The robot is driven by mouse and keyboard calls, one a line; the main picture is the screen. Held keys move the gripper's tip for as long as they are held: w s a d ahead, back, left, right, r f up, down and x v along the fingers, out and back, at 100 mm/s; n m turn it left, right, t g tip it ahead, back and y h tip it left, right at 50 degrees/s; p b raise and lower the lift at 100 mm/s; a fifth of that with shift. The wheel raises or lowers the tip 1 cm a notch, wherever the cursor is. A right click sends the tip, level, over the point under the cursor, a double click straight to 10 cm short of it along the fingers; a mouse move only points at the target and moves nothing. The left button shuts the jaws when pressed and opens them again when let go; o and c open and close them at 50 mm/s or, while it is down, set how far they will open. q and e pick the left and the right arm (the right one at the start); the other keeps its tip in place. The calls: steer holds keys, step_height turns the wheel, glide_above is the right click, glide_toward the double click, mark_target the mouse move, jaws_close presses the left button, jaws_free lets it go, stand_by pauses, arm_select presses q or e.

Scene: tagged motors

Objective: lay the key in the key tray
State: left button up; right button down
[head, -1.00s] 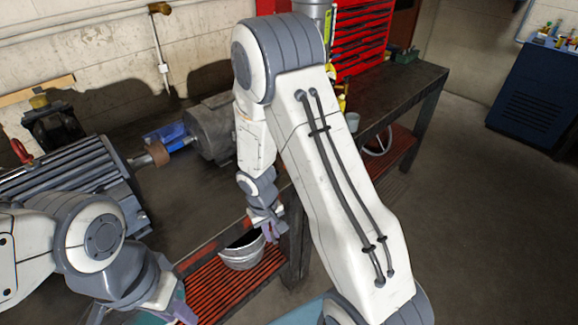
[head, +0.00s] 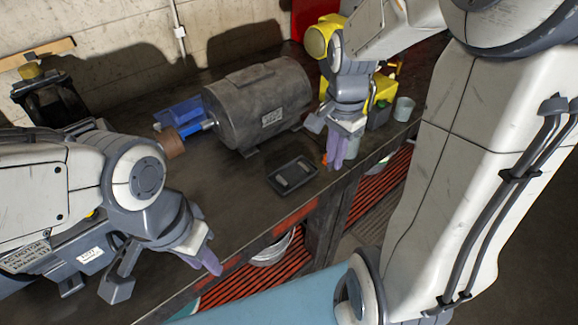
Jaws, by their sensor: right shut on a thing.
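My left gripper (head: 208,258) hangs at the front edge of the bench on the left, away from the tray. Its finger gap cannot be made out.
A grey motor (head: 245,100) with a white tag stands behind the tray. Another tagged motor (head: 70,250) is partly behind my left arm. A bucket (head: 272,250) sits on the lower shelf.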

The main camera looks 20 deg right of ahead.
steer(key=p, duration=0.2)
glide_above(293, 176)
step_height(293, 176, down, 6)
steer(key=shift+f, duration=0.4)
step_height(293, 176, down, 4)
steer(key=shift+r, duration=0.1)
steer(key=shift+f, duration=0.7)
steer(key=c, duration=0.9)
jaws_free()
steer(key=shift+r, duration=0.15)
